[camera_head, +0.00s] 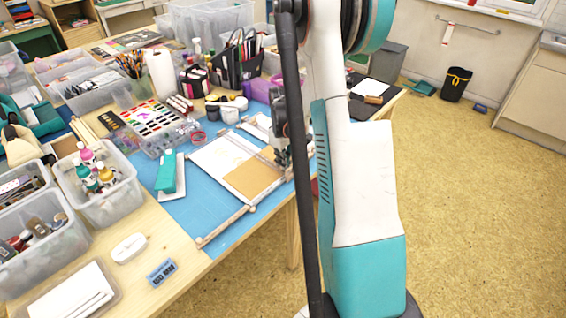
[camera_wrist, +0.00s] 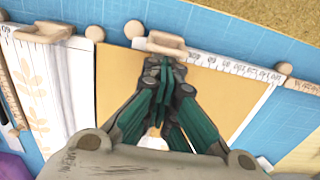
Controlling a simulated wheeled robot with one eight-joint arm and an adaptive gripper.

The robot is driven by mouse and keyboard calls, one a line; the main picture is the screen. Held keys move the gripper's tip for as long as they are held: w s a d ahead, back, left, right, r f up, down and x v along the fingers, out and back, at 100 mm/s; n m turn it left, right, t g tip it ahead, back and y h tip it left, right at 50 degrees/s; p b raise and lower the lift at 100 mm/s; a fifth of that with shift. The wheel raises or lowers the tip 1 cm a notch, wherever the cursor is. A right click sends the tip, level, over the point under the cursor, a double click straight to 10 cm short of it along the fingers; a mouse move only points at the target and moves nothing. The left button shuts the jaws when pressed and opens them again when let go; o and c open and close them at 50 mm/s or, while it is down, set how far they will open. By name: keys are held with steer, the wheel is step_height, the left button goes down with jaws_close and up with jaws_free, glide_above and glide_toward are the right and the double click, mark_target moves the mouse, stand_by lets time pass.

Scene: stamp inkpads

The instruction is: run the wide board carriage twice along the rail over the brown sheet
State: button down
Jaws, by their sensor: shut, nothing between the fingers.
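The brown sheet (camera_head: 252,178) lies flat on the blue mat, beside a pale printed sheet (camera_head: 215,152). The wrist view shows the brown sheet (camera_wrist: 118,80) and the printed sheet with leaf shapes (camera_wrist: 38,88). A white graduated rail (camera_wrist: 225,66) runs along the brown sheet's edge. A wooden handle-like piece (camera_wrist: 166,44) sits on the rail; another (camera_wrist: 42,31) is further left. I cannot tell which belongs to the wide board carriage. My gripper (camera_wrist: 165,66) is shut and empty, its tips beside the nearer handle; contact is unclear. It also shows in the head view (camera_head: 284,158).
A teal stapler-like tool (camera_head: 168,172) lies left of the sheets. A paint box (camera_head: 160,124), clear bins (camera_head: 105,205) and pencil holders crowd the table's back and left. A wooden bar (camera_head: 222,228) lies toward the front edge. Blue mat around the sheets is partly clear.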

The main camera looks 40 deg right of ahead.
steer(key=w+p, duration=0.1)
steer(key=w, duration=0.9)
steer(key=w+a, duration=0.1)
steer(key=w, duration=0.9)
steer(key=w+a+p, duration=0.1)
steer(key=w, duration=0.9)
steer(key=shift+a+p, duration=0.2)
steer(key=shift+p, duration=0.15)
steer(key=c, duration=2.3)
jaws_free()
steer(key=o, duration=0.9)
step_height(320, 180, up, 12)
